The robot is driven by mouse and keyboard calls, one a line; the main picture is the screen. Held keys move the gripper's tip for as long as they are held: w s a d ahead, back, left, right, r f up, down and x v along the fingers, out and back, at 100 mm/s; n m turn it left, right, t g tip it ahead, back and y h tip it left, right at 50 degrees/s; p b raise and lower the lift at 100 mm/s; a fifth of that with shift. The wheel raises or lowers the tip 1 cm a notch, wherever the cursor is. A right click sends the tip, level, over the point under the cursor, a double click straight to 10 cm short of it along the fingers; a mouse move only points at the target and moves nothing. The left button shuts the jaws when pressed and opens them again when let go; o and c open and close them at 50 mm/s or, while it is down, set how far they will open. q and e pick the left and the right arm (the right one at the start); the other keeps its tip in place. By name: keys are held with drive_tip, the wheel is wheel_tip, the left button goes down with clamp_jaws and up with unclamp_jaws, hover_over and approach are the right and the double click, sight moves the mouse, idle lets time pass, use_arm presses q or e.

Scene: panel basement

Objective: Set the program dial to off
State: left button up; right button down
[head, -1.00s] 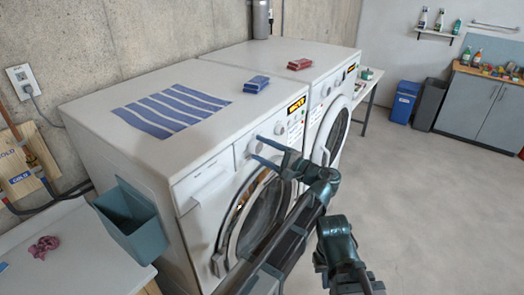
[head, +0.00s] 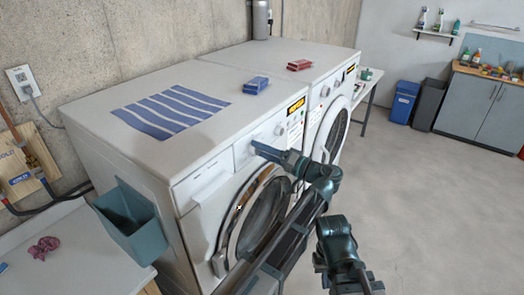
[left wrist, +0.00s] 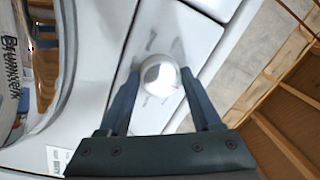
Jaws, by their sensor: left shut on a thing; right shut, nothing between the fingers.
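The program dial (left wrist: 158,74) is a round white knob on the front panel of the near white washing machine (head: 150,155). My left gripper (head: 256,148) is shut on this dial, and the fingers mostly hide it in the head view. In the left wrist view, my left gripper (left wrist: 160,88) has one finger on each side of the dial. Faint grey marks surround the dial, but I cannot read its setting. My right gripper (head: 322,262) is low in front of the machine, shut and empty, with its fingertips hard to make out.
A second white knob (head: 280,130) sits right of the held dial, near a lit display (head: 296,106). The round door (head: 262,215) is below. A striped cloth (head: 170,110) and a blue sponge (head: 256,84) lie on top. Open floor (head: 430,200) is at right.

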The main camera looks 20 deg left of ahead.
use_arm(q)
drive_tip(key=shift+n, duration=0.5)
drive_tip(key=shift+f, duration=0.1)
drive_tip(key=o, duration=1.4)
drive_tip(key=shift+c, duration=0.2)
